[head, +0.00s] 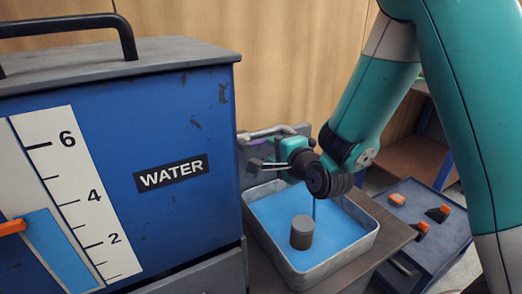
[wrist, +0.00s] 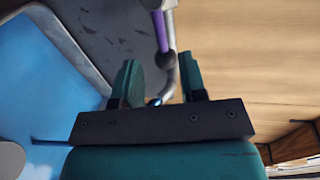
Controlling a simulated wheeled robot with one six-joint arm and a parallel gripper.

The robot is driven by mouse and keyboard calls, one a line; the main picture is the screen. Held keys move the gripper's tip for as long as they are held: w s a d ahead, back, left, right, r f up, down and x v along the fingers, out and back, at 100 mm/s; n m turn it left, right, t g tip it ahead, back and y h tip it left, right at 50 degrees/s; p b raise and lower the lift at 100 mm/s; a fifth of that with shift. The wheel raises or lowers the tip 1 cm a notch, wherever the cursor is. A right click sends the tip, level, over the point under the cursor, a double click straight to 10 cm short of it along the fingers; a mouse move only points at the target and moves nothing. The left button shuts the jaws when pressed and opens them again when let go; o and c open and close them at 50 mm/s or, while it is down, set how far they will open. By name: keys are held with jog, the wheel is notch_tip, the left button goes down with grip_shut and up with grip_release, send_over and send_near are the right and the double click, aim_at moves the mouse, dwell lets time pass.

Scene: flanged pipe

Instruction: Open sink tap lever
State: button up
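The tap's purple lever (head: 266,132) sits by the grey tap pipe (head: 290,129) above the back of the sink basin (head: 372,243). In the wrist view the purple lever (wrist: 160,30) is at the top, beyond the fingertips, beside the curved pipe (wrist: 186,62). My gripper (wrist: 161,72) is open, its two teal fingers apart and no lever between them. In the head view my gripper (head: 285,160) is just below and in front of the tap, partly hiding it. Contact with the pipe cannot be told.
Blue water and a grey cylinder (head: 302,232) are in the basin. A thin dark line (head: 314,208) runs down below my gripper. The blue water tank (head: 185,130) stands close at left. A low table with orange-and-black pieces (head: 438,214) is at right.

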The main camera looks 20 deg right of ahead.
aim_at(262, 142)
jog(key=x, duration=0.7)
jog(key=shift+a, duration=0.1)
grip_shut()
